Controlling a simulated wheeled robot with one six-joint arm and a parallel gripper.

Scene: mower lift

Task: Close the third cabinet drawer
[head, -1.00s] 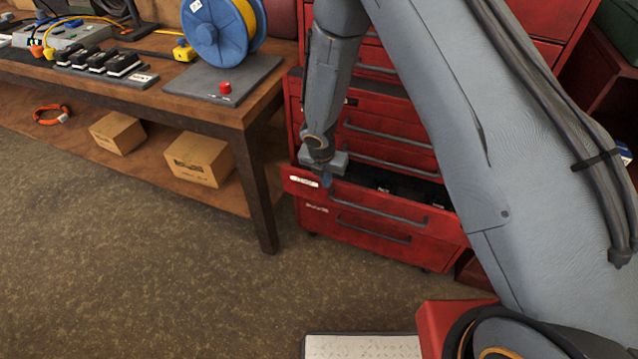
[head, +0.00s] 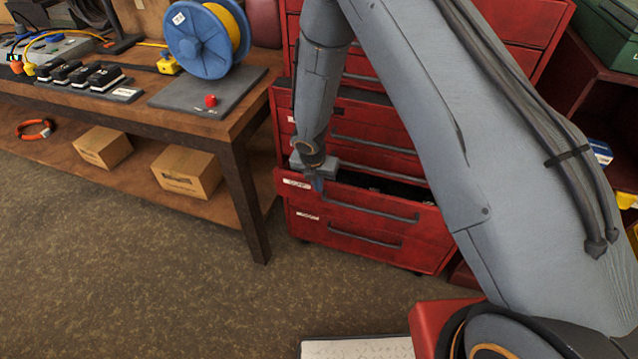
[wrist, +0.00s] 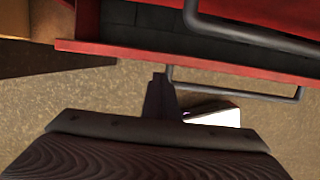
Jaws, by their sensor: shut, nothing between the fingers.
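One drawer (head: 372,208) of the red cabinet (head: 415,248) stands partly open. It is low in the stack, just above the bottom drawer, with a white label at its left end. Its number from the top cannot be told because my arm hides part of the cabinet. My gripper (head: 318,184) is shut and empty, pointing down at the drawer's front near its left end. In the wrist view the gripper tip (wrist: 160,82) is at or just outside the red front edge (wrist: 190,52); contact cannot be told. A dark strip of drawer interior (wrist: 150,20) shows behind that edge.
A wooden workbench (head: 190,118) with a blue cable reel (head: 200,42) stands left of the cabinet. Cardboard boxes (head: 187,172) lie on its lower shelf. Red shelving with a green case (head: 610,30) is at the right.

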